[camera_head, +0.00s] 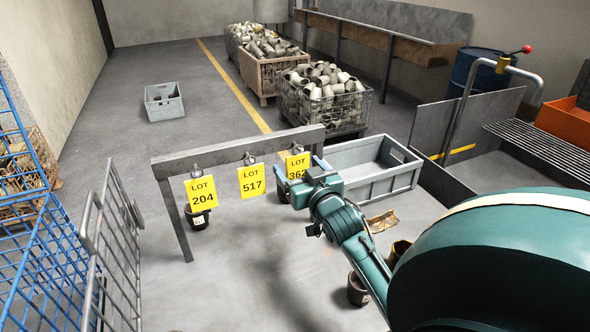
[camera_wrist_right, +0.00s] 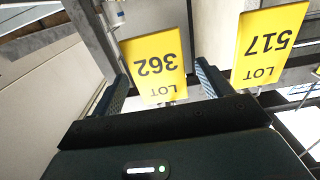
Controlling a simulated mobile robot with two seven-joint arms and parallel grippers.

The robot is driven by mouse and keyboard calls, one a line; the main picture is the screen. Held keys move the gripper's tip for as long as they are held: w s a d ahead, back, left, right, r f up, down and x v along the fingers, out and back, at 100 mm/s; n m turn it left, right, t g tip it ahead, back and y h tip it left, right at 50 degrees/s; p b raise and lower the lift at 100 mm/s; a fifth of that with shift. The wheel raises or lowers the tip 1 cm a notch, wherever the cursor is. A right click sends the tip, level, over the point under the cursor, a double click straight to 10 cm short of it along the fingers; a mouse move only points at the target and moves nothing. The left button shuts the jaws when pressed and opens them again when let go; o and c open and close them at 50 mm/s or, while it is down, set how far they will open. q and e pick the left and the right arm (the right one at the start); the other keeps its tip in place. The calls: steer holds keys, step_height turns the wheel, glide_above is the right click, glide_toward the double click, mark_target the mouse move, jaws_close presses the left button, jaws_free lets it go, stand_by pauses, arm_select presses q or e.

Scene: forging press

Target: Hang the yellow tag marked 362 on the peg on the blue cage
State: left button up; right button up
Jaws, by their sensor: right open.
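The yellow tag marked 362 (camera_head: 297,163) hangs from the right end of a grey rail (camera_head: 235,148). Its lower part is hidden by my right gripper (camera_head: 304,180), which is open in front of it. In the right wrist view the tag (camera_wrist_right: 155,66) appears upside down between the two spread fingers (camera_wrist_right: 163,75); I cannot tell whether they touch it. The blue cage (camera_head: 22,225) stands at the left edge, partly cut off. I cannot make out its peg. My left gripper is not in view.
Yellow tags 517 (camera_head: 251,181) and 204 (camera_head: 202,192) hang left of 362; 517 (camera_wrist_right: 270,42) is close beside the right finger. A grey metal gate (camera_head: 115,235) stands before the blue cage. A grey crate (camera_head: 372,170) lies behind my gripper. Floor under the rail is partly clear.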

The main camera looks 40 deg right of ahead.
mark_target(298, 164)
steer(key=shift+b+x, duration=0.3)
steer(key=shift+x, duration=0.8)
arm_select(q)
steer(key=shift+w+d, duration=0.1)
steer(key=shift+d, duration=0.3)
arm_select(e)
steer(key=shift+w, duration=0.3)
steer(key=c, duration=1)
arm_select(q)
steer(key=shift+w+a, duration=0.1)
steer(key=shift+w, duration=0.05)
arm_select(e)
steer(key=shift+c, duration=0.3)
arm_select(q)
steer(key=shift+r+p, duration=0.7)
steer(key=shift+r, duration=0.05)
arm_select(e)
steer(key=shift+r, duration=0.55)
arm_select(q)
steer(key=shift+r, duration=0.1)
arm_select(e)
steer(key=shift+s, duration=0.25)
